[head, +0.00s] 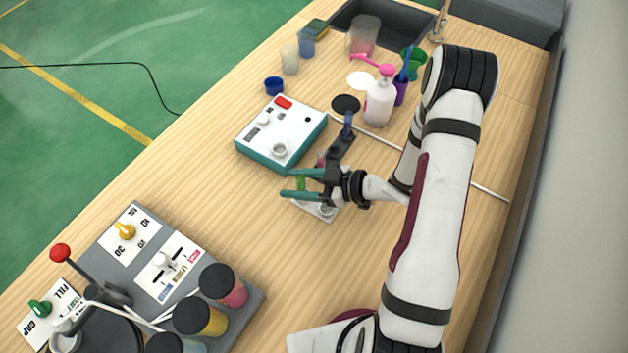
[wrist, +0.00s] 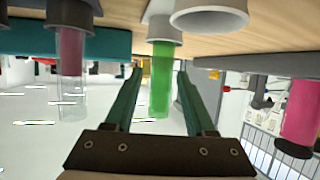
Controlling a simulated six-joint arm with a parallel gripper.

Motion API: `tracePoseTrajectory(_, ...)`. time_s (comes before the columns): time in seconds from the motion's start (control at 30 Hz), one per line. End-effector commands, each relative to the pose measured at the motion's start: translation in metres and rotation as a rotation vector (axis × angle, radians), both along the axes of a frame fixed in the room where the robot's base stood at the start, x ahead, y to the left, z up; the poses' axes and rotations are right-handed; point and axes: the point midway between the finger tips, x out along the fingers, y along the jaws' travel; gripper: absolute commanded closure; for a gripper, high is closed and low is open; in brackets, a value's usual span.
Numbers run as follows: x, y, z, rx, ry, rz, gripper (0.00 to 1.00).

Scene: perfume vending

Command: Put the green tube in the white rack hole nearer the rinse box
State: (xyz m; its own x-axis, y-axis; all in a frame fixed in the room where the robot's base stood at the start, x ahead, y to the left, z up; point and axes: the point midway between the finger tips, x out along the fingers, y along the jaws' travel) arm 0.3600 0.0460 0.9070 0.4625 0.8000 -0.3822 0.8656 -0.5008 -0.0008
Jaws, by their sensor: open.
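The green tube (head: 300,184) stands upright at the end of the white rack (head: 331,215) closer to the teal-sided box. In the wrist view, which looks upside down, the green tube (wrist: 161,80) sits in a grey collar, with a white empty-looking collar (wrist: 208,17) beside it. My gripper (head: 283,184) is open at the rack, with its teal fingers (wrist: 160,72) on either side of the green tube and gaps showing between. The teal-sided box (head: 282,132), perhaps the rinse box, has a white top, a red button and a round port.
A dark rack (head: 341,150) stands just behind my gripper; a purple-red tube (wrist: 71,50) shows in the wrist view. A white pump bottle (head: 379,105) and cups stand farther back. A grey control panel (head: 150,230) and lidded jars (head: 225,287) are at the front left. Bare table lies left of the rack.

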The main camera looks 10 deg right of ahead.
Motion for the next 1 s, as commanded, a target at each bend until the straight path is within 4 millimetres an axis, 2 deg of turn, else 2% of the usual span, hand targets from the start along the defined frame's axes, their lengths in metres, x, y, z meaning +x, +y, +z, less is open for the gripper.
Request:
tracePoseTrajectory(0.3, -0.036, -0.063, 0.029, -0.002, -0.001, -0.005, 0.45)
tracePoseTrajectory(0.47, -0.045, -0.080, 0.038, -0.002, -0.002, -0.003, 0.45)
tracePoseTrajectory(0.57, -0.029, -0.094, 0.040, -0.096, 0.018, -0.074, 0.45)
tracePoseTrajectory(0.63, 0.005, -0.119, 0.046, -0.271, 0.055, -0.241, 0.45)
tracePoseTrajectory(0.7, 0.032, -0.156, 0.069, -0.468, 0.118, -0.498, 0.45)
tracePoseTrajectory(0.77, 0.032, -0.182, 0.100, -0.584, 0.200, -0.743, 0.45)
tracePoseTrajectory(0.8, 0.018, -0.191, 0.119, -0.623, 0.275, -0.896, 0.45)
tracePoseTrajectory(0.87, -0.018, -0.188, 0.143, -0.624, 0.423, -1.099, 0.45)
tracePoseTrajectory(0.9, -0.049, -0.176, 0.154, -0.593, 0.541, -1.203, 0.45)
tracePoseTrajectory(0.97, -0.098, -0.144, 0.162, -0.517, 0.740, -1.297, 0.45)
tracePoseTrajectory(1.0, -0.129, -0.118, 0.165, -0.460, 0.873, -1.320, 0.45)
